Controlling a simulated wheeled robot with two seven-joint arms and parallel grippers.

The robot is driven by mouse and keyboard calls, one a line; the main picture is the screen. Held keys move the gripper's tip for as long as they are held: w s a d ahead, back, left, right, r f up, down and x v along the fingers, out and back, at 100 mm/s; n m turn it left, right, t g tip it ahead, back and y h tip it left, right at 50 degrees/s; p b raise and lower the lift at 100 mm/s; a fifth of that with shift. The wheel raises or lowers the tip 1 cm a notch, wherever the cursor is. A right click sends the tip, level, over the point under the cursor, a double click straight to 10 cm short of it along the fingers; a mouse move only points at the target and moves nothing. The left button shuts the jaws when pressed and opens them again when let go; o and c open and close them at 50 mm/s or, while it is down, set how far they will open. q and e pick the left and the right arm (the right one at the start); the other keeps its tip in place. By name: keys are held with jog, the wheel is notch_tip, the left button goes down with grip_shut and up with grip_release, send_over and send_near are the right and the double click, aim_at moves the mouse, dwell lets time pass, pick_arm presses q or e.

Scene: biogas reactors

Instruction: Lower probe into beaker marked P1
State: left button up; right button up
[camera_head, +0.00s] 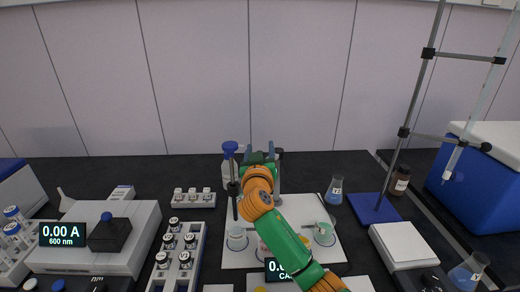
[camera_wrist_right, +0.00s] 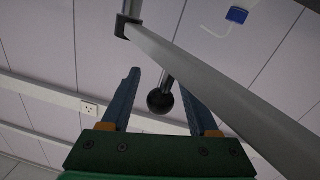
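My right gripper (camera_head: 262,155) is above the white mat in the head view, beside an upright grey stand post (camera_head: 280,172). In the right wrist view its two blue fingers (camera_wrist_right: 160,98) are apart, with a black ball knob (camera_wrist_right: 160,103) on a short rod showing between them. I cannot tell whether they touch it. A slim dark upright piece, which looks like the probe (camera_head: 234,192), hangs left of my arm above a small beaker (camera_head: 237,239). Another beaker (camera_head: 324,233) stands right of my arm. Markings are unreadable, and my forearm hides the mat's middle. My left gripper is out of view.
A flask (camera_head: 335,190) and a tall burette stand (camera_head: 385,185) are to the right. A vial rack (camera_head: 180,246) and a photometer (camera_head: 120,240) are left. In the wrist view a thick grey bar (camera_wrist_right: 215,83) passes close to the right finger.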

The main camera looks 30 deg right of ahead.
grip_shut()
dwell(1.3)
